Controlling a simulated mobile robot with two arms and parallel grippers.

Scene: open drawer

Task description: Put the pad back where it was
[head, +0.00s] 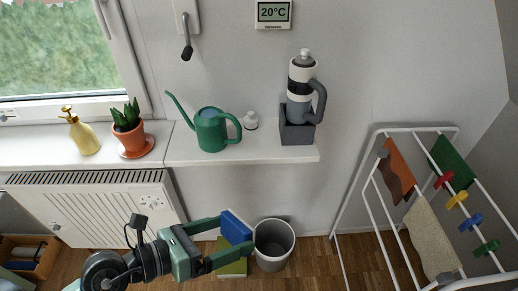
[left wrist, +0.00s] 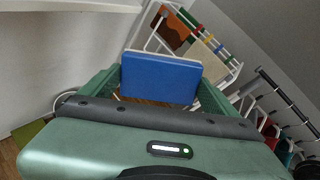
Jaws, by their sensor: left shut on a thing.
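A blue pad (head: 236,226) is held between the fingers of my left gripper (head: 238,236), in front of the wall below the white shelf. The left wrist view shows the pad (left wrist: 160,78) upright, its broad blue face toward the camera, with a green finger at each side. My left gripper (left wrist: 158,92) is shut on it. In the head view the pad is just left of the grey bin (head: 273,262). My right gripper is in neither view.
A yellow-green object (head: 233,268) lies low beside the bin. A white drying rack (head: 369,190) stands at right.

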